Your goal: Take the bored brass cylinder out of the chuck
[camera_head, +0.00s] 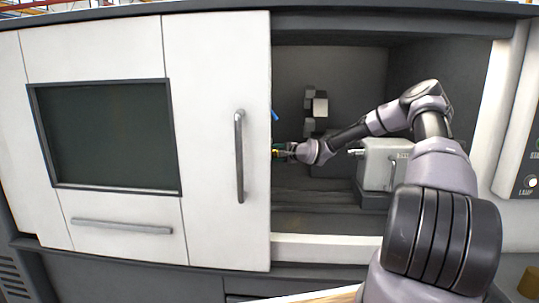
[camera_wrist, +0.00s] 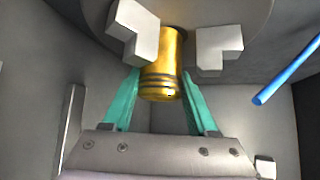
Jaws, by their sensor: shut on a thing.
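In the wrist view the brass cylinder (camera_wrist: 163,62) stands out from the grey chuck (camera_wrist: 200,18), between its pale stepped jaws (camera_wrist: 132,30). I cannot tell whether the chuck jaws touch it. My gripper (camera_wrist: 161,82) has its green fingers on either side of the cylinder near its outer end and is shut on it. In the head view my gripper (camera_head: 283,151) reaches into the machine at the left of the opening. The white door hides the chuck and the cylinder there.
The white sliding door (camera_head: 215,150) with a handle covers the left of the machine. A grey-white tailstock block (camera_head: 380,165) stands to the right of my gripper. A blue rod (camera_wrist: 286,72) shows right of the chuck in the wrist view. The right end of the opening is a wall.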

